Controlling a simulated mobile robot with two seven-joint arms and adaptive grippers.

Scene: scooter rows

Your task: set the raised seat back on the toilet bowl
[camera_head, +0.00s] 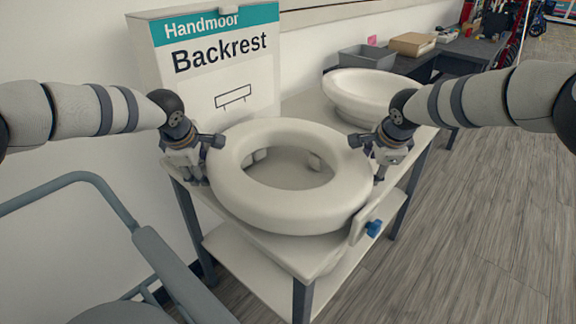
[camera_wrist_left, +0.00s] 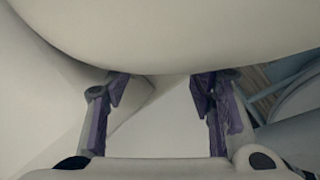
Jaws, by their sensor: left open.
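The raised seat (camera_head: 236,190) is a thick white ring lying roughly level at the centre of the head view, with a pale bracket and blue knob (camera_head: 374,228) at its front right. Pale surfaces show through its hole; the ring hides most of what is beneath, so I cannot tell how it rests on the bowl. My left gripper (camera_head: 200,160) is open at its left side. In the left wrist view my left gripper (camera_wrist_left: 166,90) has its fingers apart, with the pale rim (camera_wrist_left: 180,40) above them. My right gripper (camera_head: 371,158) looks open at the ring's right side.
A second white, rounded bowl-like item (camera_head: 368,88) stands behind on the bench. A box marked Backrest (camera_head: 215,75) stands at the back left. A grey tray (camera_head: 366,58) and cardboard box (camera_head: 412,43) are farther back. A grey tubular frame (camera_head: 150,250) is at front left. Floor at right is clear.

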